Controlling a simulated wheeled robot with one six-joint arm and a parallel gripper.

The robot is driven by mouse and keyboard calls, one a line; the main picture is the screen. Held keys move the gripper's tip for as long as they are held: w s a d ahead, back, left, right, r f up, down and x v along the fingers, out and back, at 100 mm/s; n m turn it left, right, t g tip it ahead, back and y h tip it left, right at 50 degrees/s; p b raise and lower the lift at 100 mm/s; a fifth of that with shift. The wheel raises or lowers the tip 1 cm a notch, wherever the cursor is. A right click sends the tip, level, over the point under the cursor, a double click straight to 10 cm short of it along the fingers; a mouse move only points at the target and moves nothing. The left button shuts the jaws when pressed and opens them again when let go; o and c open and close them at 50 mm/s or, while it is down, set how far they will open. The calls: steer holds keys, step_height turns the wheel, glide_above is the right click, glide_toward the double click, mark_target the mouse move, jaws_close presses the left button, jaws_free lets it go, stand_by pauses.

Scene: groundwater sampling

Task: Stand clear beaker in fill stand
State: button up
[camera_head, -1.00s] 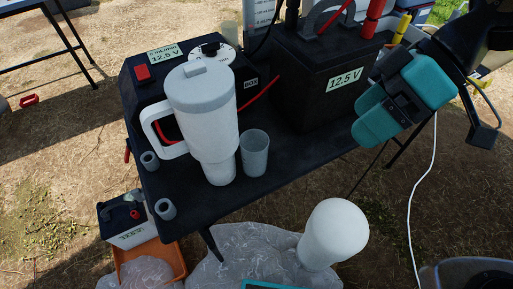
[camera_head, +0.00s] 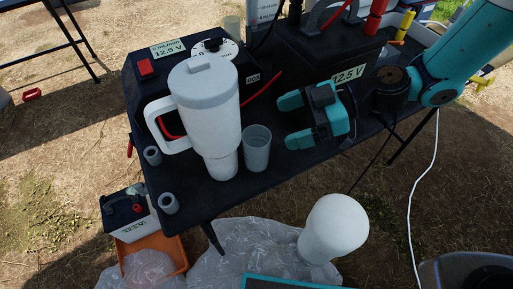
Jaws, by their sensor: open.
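A translucent grey beaker (camera_head: 257,152) stands upright on the black table, just right of the big white mug. It looks empty, and I take it as the clear beaker. My gripper (camera_head: 287,121) is open and empty. Its teal fingers point left, and their tips are a little right of the beaker, apart from it. Another translucent cup (camera_head: 232,28) shows partly behind the black pump box. I cannot pick out the fill stand with certainty.
The white mug (camera_head: 206,108) stands close against the beaker's left. The pump box (camera_head: 150,92) and a black battery (camera_head: 305,45) stand behind. Two small grey rings (camera_head: 169,203) lie at the table's left edge. A white rounded object (camera_head: 334,228) stands on plastic sheeting below.

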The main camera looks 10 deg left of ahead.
mark_target(257, 136)
steer(key=x, duration=0.4)
steer(key=p+x, duration=0.1)
steer(key=x, duration=0.3)
steer(key=shift+s+d+f, duration=0.2)
steer(key=shift+d+f, duration=0.05)
steer(key=shift+f, duration=0.15)
steer(key=c, duration=1.3)
steer(key=shift+r, duration=0.15)
